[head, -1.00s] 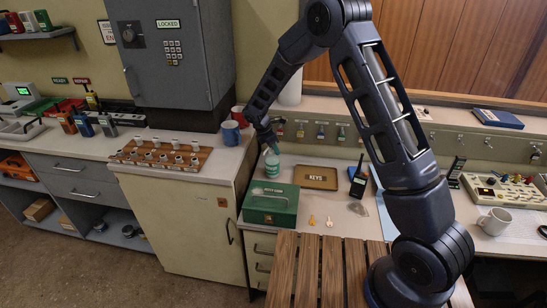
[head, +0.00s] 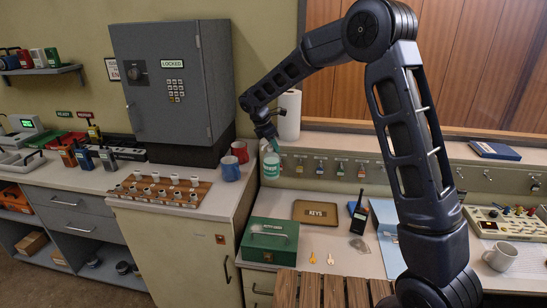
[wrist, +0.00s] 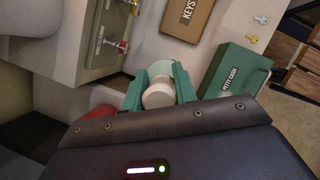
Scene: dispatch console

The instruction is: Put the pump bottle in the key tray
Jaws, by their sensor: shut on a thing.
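The pump bottle (head: 271,164), pale with a green label, is held upright above the desk in the head view. My gripper (head: 268,146) is shut on its upper part. In the wrist view my gripper's green fingers (wrist: 162,84) grip both sides of the bottle's pale top (wrist: 158,94); most of the body is hidden below it. The key tray (head: 315,212), brown and marked KEYS, lies flat on the desk, below and to the right of the bottle. It also shows in the wrist view (wrist: 187,28), apart from the bottle. No object shows in it.
A green petty cash box (head: 269,241) stands in front of the tray's left side. A black radio (head: 358,218) stands just right of the tray. Red and blue mugs (head: 231,168) stand on the higher counter at left.

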